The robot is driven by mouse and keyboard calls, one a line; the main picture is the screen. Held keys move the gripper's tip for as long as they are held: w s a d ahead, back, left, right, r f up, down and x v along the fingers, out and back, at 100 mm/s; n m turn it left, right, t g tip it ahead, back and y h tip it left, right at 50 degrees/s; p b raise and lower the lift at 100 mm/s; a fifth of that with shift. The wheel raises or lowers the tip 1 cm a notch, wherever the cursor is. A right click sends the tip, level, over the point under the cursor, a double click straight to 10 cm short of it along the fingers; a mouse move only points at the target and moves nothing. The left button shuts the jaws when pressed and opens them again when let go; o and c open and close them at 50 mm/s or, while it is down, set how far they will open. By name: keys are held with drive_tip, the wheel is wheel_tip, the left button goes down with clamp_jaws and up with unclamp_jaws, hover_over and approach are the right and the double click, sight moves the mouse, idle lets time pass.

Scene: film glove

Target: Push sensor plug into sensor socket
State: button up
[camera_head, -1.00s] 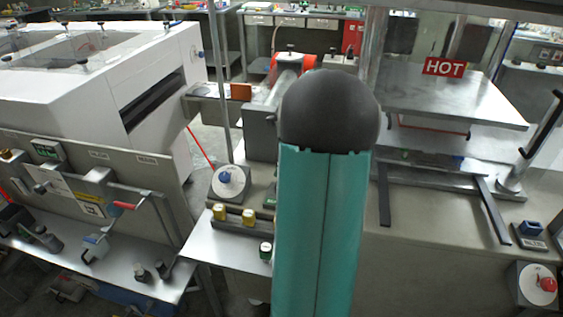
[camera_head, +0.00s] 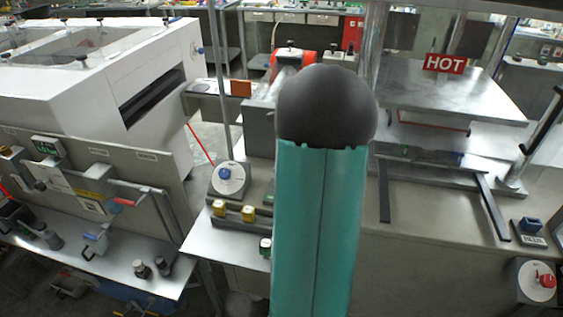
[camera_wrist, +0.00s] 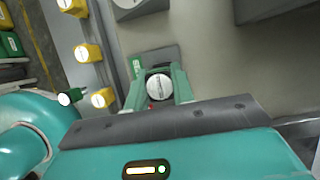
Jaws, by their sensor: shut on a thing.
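In the wrist view, my gripper (camera_wrist: 160,92) has its two green fingers shut on a small round piece with a pale grey top (camera_wrist: 159,85). This piece appears to be the sensor plug, seen from above. A dark block with a green patch (camera_wrist: 137,68) lies just beyond the fingers. I cannot tell whether it is the sensor socket, or whether the plug touches it. The underside of the plug is hidden. In the head view, my arm blocks the gripper and the plug.
Yellow-capped pieces (camera_wrist: 88,52) and a green-and-black piece (camera_wrist: 70,97) stand left of the gripper. A blue-knobbed dial (camera_head: 229,178) sits left of my arm. A press with a HOT sign (camera_head: 445,64) stands at right. A white machine (camera_head: 60,90) fills the left.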

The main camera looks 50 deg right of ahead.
drive_tip(key=shift+f, duration=1.65)
idle(0.6)
drive_tip(key=o, duration=1.1)
drive_tip(key=v, duration=1.3)
drive_tip(key=shift+s+r, duration=0.15)
drive_tip(key=shift+r, duration=0.2)
